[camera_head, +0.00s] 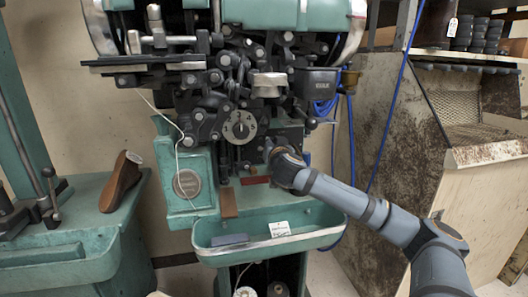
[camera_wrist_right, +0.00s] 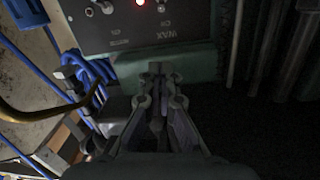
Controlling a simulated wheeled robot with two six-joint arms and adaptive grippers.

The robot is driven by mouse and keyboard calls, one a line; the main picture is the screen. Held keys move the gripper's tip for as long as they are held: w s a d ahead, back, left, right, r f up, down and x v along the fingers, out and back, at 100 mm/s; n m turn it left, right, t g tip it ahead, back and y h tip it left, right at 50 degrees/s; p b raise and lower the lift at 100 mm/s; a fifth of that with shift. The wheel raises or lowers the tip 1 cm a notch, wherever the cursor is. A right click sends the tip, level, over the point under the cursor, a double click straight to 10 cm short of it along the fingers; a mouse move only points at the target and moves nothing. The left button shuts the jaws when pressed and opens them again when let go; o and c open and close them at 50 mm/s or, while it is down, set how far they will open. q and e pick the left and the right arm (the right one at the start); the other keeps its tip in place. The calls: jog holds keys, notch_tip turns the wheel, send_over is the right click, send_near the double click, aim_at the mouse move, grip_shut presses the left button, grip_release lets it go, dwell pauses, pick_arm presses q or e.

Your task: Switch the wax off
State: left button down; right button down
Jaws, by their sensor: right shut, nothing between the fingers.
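A dark control panel (camera_wrist_right: 120,30) with upside-down "WAX" lettering is at the top of the right wrist view. A red lamp (camera_wrist_right: 140,3) glows at its upper edge. A small metal toggle switch (camera_wrist_right: 104,6) sits left of the lamp, partly cut by the frame edge; its position is unclear. My right gripper (camera_wrist_right: 163,70) is shut and empty, its fingertips just below the panel in the picture. In the head view my right gripper (camera_head: 270,150) reaches the front of the green stitching machine (camera_head: 188,190), its tips hard to make out. My left gripper is not in view.
A green tray (camera_head: 330,236) juts out below the machine head. Blue cables (camera_head: 385,125) hang at the right, and more blue cable (camera_wrist_right: 90,75) lies left of my gripper in the wrist view.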

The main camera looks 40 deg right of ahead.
aim_at(261, 149)
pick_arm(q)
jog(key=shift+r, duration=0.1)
